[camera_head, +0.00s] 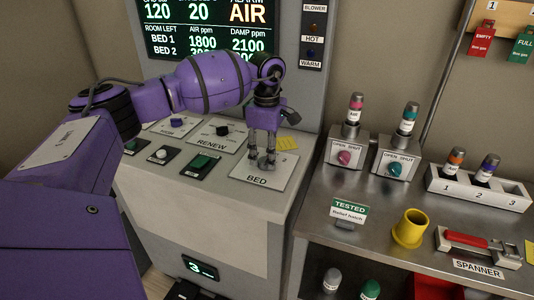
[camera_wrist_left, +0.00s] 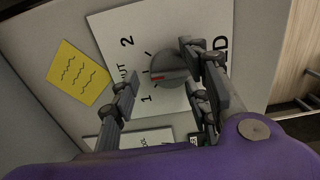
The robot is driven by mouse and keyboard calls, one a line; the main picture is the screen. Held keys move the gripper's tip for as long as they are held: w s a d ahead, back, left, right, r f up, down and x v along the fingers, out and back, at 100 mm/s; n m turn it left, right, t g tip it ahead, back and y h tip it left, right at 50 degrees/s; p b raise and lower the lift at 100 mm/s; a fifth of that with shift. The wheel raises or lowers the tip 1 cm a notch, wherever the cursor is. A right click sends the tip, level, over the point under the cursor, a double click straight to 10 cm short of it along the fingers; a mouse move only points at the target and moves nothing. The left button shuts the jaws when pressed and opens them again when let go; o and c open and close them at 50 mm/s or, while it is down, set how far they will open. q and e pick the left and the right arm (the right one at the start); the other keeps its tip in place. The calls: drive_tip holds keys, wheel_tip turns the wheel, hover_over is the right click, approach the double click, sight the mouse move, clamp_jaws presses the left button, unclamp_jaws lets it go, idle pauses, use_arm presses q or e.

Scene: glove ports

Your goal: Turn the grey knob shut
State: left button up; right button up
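The grey knob (camera_wrist_left: 170,67), with a red mark on its lower-left side, sits on a white plate (camera_wrist_left: 105,25) in the left wrist view. The plate carries the marks 1, 2 and a partly hidden SHUT. In the head view the plate (camera_head: 285,172) reads BED, and the gripper mostly hides the knob. My left gripper (camera_head: 262,163) points down at the plate, its fingers apart on either side of the knob. In the left wrist view the gripper (camera_wrist_left: 158,61) has one finger close to the knob's right side and a gap on the left. My right gripper is not in view.
A black RENEW knob (camera_head: 223,130) and green switch (camera_head: 201,161) lie left of the plate. A yellow note (camera_head: 288,143) is behind it. To the right, a metal bench holds two OPEN/SHUT valve boxes (camera_head: 345,152), a yellow cup (camera_head: 410,228) and a red-handled tool (camera_head: 478,243).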

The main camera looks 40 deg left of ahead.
sight(266, 157)
use_arm(q)
drive_tip(key=shift+s+f, duration=0.1)
drive_tip(key=shift+s, duration=0.05)
wheel_tip(266, 157, up, 12)
idle(0.6)
idle(0.4)
